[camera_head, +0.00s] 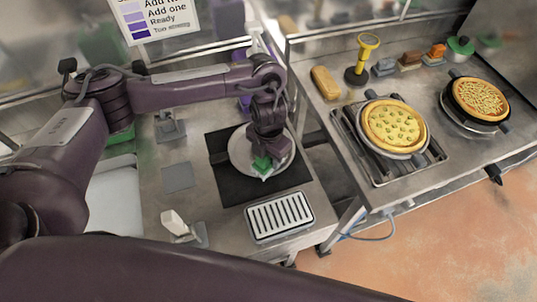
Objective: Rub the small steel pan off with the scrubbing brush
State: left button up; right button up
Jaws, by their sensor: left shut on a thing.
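The small steel pan (239,152) is a round, pale metal dish lying on a black mat (240,191) on the left steel counter. My left gripper (265,152) points down over the middle of the pan and is shut on the green scrubbing brush (262,165). The brush's pale lower end is at the pan's inner surface; whether it touches is hard to tell. My gripper and wrist cover part of the pan. My right gripper is not in view.
A slotted steel tray (279,216) lies in front of the mat. A white-headed tool (174,222) stands to its left. On the right counter are two pizzas in pans (396,126) (481,99), a yellow-topped stand (367,45) and several small blocks. A sign hangs at the back.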

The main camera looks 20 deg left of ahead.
pick_arm(q)
jog(key=shift+f, duration=0.1)
dwell(0.3)
jog(key=shift+w+a, duration=0.1)
jog(key=shift+w, duration=0.05)
jog(key=shift+w+a+f+b, duration=0.15)
jog(key=shift+w+a+b, duration=0.4)
jog(key=shift+w+b, duration=0.35)
jog(key=shift+w+a+r+b, duration=0.2)
jog(key=shift+w+a+b, duration=0.1)
jog(key=shift+w+a, duration=0.35)
jog(key=shift+d+f+b, duration=0.15)
jog(key=shift+f+b, duration=0.4)
jog(key=shift+f, duration=0.1)
dwell(0.5)
jog(key=shift+w+a+f+b, duration=0.1)
jog(key=shift+w+a+b, duration=0.35)
jog(key=shift+w, duration=0.3)
jog(key=shift+w+a+b, duration=0.25)
jog(key=shift+w+a, duration=0.25)
jog(key=shift+w, duration=0.2)
jog(key=shift+w+a, duration=0.25)
jog(key=shift+w, duration=0.1)
